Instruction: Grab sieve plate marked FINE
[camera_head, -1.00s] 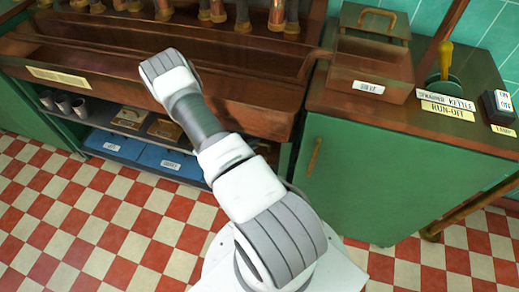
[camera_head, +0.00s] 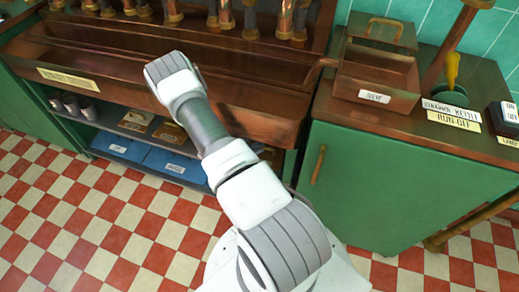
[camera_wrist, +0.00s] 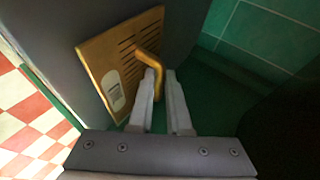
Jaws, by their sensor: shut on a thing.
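In the wrist view, a brass sieve plate (camera_wrist: 126,50) with rows of slots stands tilted against a dark grey surface. It has a pale label (camera_wrist: 115,92), whose writing I cannot read here, and a bent brass handle (camera_wrist: 148,58). My gripper (camera_wrist: 163,75) is shut on the handle, its end between the two pale fingers. In the head view my gripper is hidden behind the trough front and my own arm. Brass plates lie on the shelf there, one at the left (camera_head: 137,120) and one beside it (camera_head: 170,133); their labels are too small to read.
Blue boxes (camera_head: 172,166) and grey cups (camera_head: 72,104) sit on the shelves under the copper trough (camera_head: 90,68). A green cabinet (camera_head: 400,180) stands to the right, carrying a copper box labelled SIEVE (camera_head: 372,97). Checkered floor in front is clear.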

